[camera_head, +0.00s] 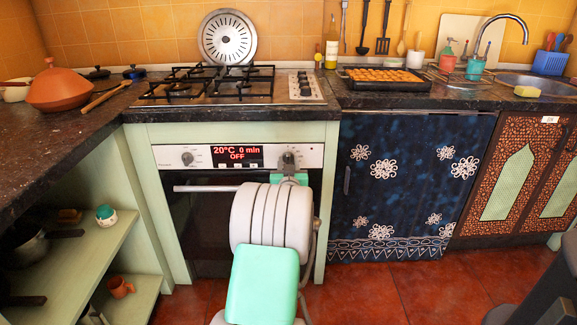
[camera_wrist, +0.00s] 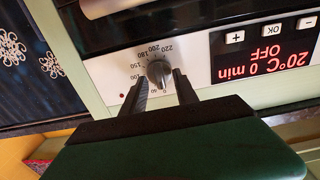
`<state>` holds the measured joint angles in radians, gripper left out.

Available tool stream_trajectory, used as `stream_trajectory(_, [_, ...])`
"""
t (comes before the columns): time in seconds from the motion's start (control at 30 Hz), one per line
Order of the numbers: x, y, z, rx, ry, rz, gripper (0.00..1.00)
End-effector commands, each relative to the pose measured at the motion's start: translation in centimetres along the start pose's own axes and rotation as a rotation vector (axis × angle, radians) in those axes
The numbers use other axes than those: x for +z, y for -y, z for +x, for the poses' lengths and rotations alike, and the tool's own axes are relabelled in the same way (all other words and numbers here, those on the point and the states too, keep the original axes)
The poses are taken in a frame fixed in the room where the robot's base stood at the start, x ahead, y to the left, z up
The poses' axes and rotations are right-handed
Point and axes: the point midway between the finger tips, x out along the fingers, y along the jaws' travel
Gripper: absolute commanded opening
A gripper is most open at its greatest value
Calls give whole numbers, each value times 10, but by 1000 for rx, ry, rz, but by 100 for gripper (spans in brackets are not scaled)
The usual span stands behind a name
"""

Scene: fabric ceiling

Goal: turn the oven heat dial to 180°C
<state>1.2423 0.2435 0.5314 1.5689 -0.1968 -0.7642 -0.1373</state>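My gripper (camera_wrist: 161,76) is open, with one dark finger on each side of the dial. I cannot tell whether the fingers touch it. In the head view my gripper (camera_head: 289,165) is at the right-hand knob, partly hidden by my arm.
The oven door handle (camera_head: 205,188) runs just below the panel. A second knob (camera_head: 187,158) is left of the display. The hob (camera_head: 215,85) and a tray of food (camera_head: 385,76) are on the counter above. Open shelves (camera_head: 75,262) stand at the left.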

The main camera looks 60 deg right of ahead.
Motion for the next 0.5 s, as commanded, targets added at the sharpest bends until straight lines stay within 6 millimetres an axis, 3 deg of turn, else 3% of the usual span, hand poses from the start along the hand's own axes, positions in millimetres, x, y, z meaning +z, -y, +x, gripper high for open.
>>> stream_trajectory(0.23, [0,0,1,0,1,0,35])
stream_trajectory(0.5, [0,0,1,-1,1,0,13])
